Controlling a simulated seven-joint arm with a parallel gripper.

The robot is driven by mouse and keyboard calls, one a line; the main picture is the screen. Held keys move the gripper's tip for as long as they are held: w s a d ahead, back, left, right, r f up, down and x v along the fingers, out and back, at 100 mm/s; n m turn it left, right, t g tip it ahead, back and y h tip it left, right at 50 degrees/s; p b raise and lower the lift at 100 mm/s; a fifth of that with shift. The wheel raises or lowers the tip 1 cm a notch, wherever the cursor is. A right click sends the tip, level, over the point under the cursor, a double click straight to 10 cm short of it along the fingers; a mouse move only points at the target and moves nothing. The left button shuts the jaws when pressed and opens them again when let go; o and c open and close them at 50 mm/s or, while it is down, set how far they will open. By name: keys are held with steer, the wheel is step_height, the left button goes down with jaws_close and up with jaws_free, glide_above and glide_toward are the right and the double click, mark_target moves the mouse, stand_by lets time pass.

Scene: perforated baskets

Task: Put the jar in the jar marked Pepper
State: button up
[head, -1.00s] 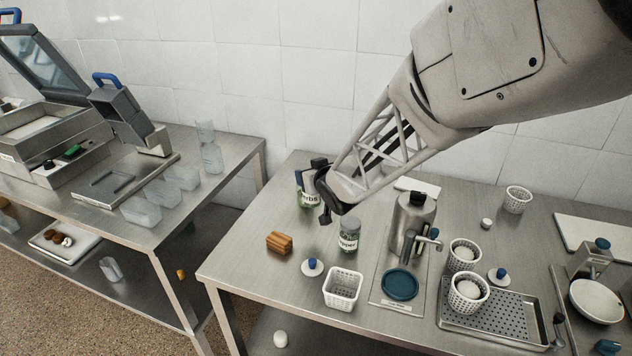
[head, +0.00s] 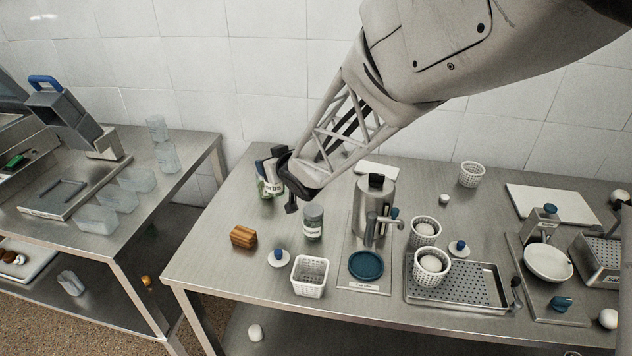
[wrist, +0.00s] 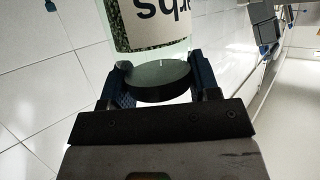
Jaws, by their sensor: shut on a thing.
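The jar with a label ending in "erbs" (head: 268,187) is at the back left of the right-hand table. It also shows in the wrist view, its label (wrist: 155,22) upside down and its dark round lid (wrist: 158,82) between the fingers. My gripper (wrist: 160,88) is shut on this jar at the lid. In the head view my gripper (head: 276,168) is above the jar and partly hides it. I cannot tell whether the jar's base touches the table. The Pepper jar (head: 313,222), grey-lidded, stands upright to the right and nearer the front.
Near the Pepper jar are a wooden block (head: 243,236), a blue-knobbed white lid (head: 278,258), a white perforated basket (head: 309,277) and a metal dispenser (head: 372,205) behind a blue disc (head: 366,265). A perforated tray (head: 455,287) with baskets lies right. Table is clear at left.

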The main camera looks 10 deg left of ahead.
steer(key=s+d+r+n+g+y, duration=0.1)
steer(key=s+d+r+n+g, duration=0.1)
steer(key=s+d, duration=0.7)
steer(key=s+d+r+n+g+y, duration=0.2)
steer(key=s+d+n+g, duration=0.2)
steer(key=s+d, duration=0.5)
steer(key=shift+d+r+g+y, duration=0.2)
steer(key=shift+g+y, duration=0.1)
steer(key=w+a, duration=0.3)
steer(key=w, duration=0.4)
steer(key=w+a+f, duration=0.1)
steer(key=w+a, duration=0.3)
steer(key=w, duration=0.3)
steer(key=shift+a+f, duration=0.25)
steer(key=shift+a, duration=0.05)
steer(key=shift+w, duration=0.1)
steer(key=shift+f, duration=1.75)
steer(key=shift+f, duration=0.15)
